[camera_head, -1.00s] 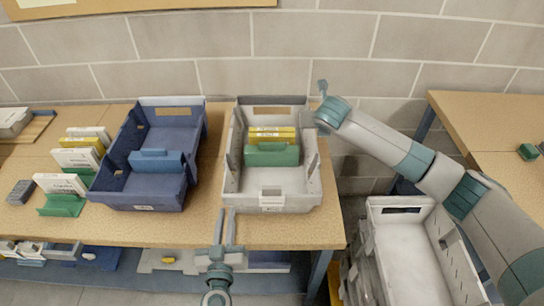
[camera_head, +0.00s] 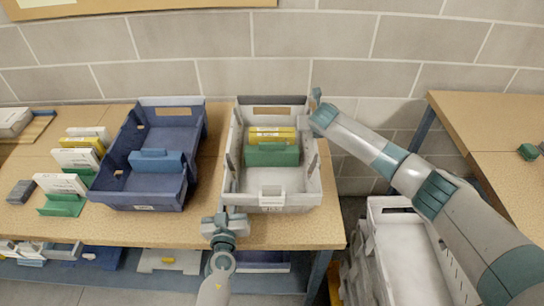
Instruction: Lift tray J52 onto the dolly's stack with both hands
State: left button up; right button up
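A light grey tray (camera_head: 232,187) stands on the wooden table near its right end. It holds yellow-and-white boxes (camera_head: 272,134) and a green divider (camera_head: 272,154). The label on its front is too small to read surely. My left gripper (camera_head: 225,218) is at the tray's front left corner, just before its front wall; its finger gap is not clear. My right gripper (camera_head: 314,103) is at the tray's far right side, partly hidden by its own wrist. At the lower right, a stack of light grey trays (camera_head: 408,262) stands beside the table; the dolly under it is hidden.
A blue tray (camera_head: 144,196) with a blue divider stands left of the grey tray, with a narrow gap between. Boxes in green holders (camera_head: 62,207) stand further left. Another wooden table (camera_head: 475,125) is at the right. A brick wall closes the back.

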pick_arm(q)
grip_shut()
pick_arm(e)
jog(key=c, duration=0.5)
grip_shut()
pick_arm(q)
jog(key=shift+w+r, duration=0.1)
jog(key=shift+r, duration=0.15)
pick_arm(e)
jog(key=shift+r, duration=0.2)
